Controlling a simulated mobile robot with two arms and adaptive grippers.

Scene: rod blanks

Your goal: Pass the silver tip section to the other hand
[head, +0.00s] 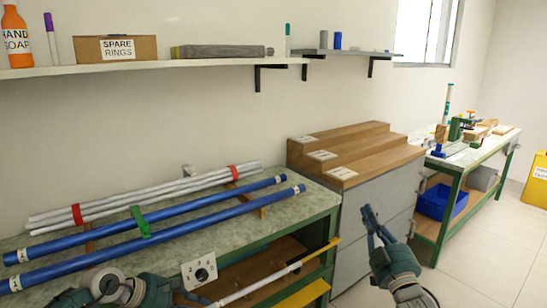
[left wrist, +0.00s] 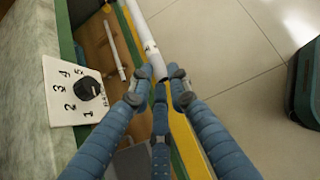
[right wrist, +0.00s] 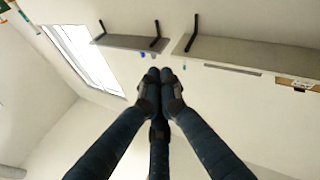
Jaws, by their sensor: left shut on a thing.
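The silver tip section (head: 262,284) is a thin pale rod with a dark band near its far end. It slants up to the right in front of the bench in the head view, and shows as a whitish tube in the left wrist view (left wrist: 146,38). My left gripper (head: 207,301) is shut on its near end; the fingers close around it in the left wrist view (left wrist: 158,92). My right gripper (head: 369,213) points up, right of the rod's far end and apart from it. Its fingertips are together and empty in the right wrist view (right wrist: 160,77).
The green-framed bench (head: 255,223) holds blue rods (head: 150,240), pale rods (head: 150,194) and a numbered white plate (head: 199,270). A stepped wooden block (head: 350,152) stands on a grey cabinet (head: 372,215). Open floor (head: 480,265) lies at the right.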

